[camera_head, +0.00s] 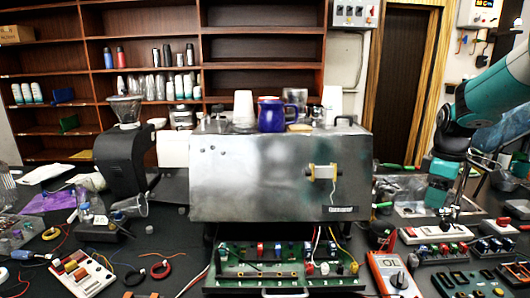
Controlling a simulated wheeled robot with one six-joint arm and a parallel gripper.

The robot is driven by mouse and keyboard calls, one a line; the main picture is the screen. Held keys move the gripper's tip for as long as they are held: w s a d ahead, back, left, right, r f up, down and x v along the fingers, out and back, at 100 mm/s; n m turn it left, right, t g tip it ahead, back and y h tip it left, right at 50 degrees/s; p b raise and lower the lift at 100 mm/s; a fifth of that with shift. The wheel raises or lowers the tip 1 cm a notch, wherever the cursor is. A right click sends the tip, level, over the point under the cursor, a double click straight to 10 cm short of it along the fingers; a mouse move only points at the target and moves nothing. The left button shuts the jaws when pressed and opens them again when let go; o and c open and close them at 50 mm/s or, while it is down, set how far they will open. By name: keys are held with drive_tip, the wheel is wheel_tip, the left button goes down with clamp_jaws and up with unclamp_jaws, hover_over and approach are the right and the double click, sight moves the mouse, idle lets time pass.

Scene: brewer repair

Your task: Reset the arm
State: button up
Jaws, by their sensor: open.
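My arm (490,95), teal with dark joints, comes in from the right edge and bends downward at a black joint. My gripper (450,214) hangs at its lower end over the right side of the dark workbench (165,240). It is open, small and partly lost against the dark clutter. I see nothing held in it. The brewer (275,180), a large silver metal box, stands in the middle, to the left of my gripper and apart from it. An open tray with a green circuit board (285,262) sits below its front.
A black grinder (124,160) stands left of the brewer. Cups and a blue pitcher (271,115) stand on top. Loose wires and parts cover the left side.

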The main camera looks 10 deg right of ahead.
drive_tip(key=s+a+r+y, duration=0.1)
drive_tip(key=s+a, duration=0.1)
drive_tip(key=a, duration=0.9)
drive_tip(key=s+a+r, duration=0.1)
drive_tip(key=a+r, duration=0.1)
drive_tip(key=a, duration=0.9)
drive_tip(key=s+a+y+b, duration=0.1)
drive_tip(key=s+a+y, duration=0.2)
drive_tip(key=s+a, duration=1.3)
drive_tip(key=shift+s+f+b, duration=0.4)
drive_tip(key=shift+s, duration=0.7)
drive_tip(key=shift+a, duration=0.1)
